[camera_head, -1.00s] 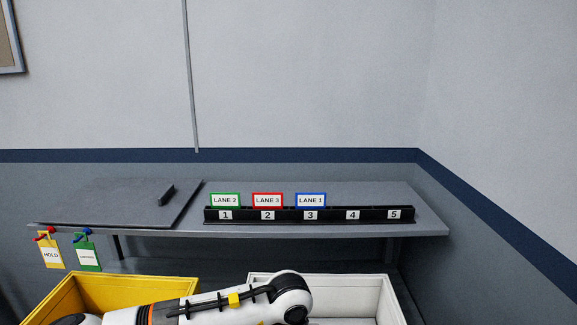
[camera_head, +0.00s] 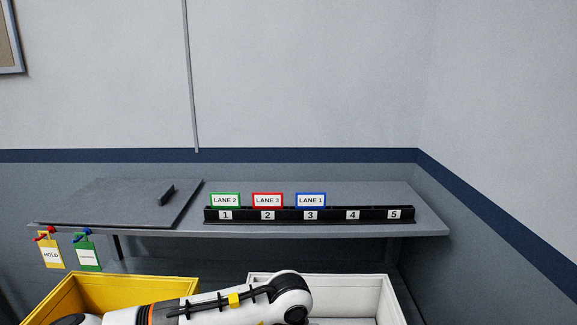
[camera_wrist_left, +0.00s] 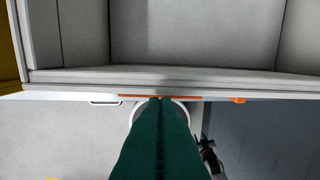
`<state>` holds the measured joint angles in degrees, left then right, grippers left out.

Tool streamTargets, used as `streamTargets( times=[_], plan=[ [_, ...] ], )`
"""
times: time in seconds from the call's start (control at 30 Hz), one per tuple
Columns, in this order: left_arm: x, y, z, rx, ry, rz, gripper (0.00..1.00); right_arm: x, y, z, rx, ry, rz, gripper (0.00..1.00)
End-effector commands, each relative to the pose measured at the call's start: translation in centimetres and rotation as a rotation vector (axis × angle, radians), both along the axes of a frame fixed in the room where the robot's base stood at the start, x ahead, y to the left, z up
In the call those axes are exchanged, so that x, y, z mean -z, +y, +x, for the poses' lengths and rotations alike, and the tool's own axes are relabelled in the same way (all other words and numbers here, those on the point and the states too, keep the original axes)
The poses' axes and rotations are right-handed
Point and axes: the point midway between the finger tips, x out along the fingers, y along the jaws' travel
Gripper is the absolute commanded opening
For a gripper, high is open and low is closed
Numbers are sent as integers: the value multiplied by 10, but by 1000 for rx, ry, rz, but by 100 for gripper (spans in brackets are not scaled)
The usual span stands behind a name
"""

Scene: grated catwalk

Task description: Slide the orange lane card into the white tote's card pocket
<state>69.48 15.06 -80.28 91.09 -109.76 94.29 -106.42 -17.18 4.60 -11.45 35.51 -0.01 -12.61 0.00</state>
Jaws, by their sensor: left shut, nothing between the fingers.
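The white tote (camera_head: 387,281) stands at the lower middle in the head view; its rim (camera_wrist_left: 70,76) and inside show in the left wrist view. A thin orange strip, which looks like the orange lane card (camera_wrist_left: 130,95) seen edge-on, lies along the outer side of the tote's wall. The card pocket is not clearly visible, so I cannot tell how deep the card sits. My left gripper (camera_wrist_left: 160,100) has its green fingers shut and empty, tips at the middle of the strip. My left arm crosses in front of the totes in the head view. My right gripper is not in view.
A yellow tote (camera_head: 130,285) stands left of the white one. On the shelf behind, a black rack (camera_head: 330,215) holds green, red and blue lane cards at 1 to 3; 4 and 5 are empty. Two tags (camera_head: 52,255) hang at the shelf's left. A small orange piece (camera_wrist_left: 238,100) is by the tote wall.

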Motion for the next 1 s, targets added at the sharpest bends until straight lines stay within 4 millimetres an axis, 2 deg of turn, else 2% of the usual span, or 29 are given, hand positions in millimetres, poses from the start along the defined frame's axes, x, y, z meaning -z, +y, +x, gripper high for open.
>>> streamTargets(
  times=[0.53, 0.87, 1.0],
  plan=[
    [6, 0, 0, 0, 0, 0, 0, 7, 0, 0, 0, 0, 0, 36],
    [5, 0, 0, 0, 0, 0, 0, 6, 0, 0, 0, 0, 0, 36],
    [-3, 0, 0, 0, -1, 0, 0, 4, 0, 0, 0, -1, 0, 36]
  ],
)
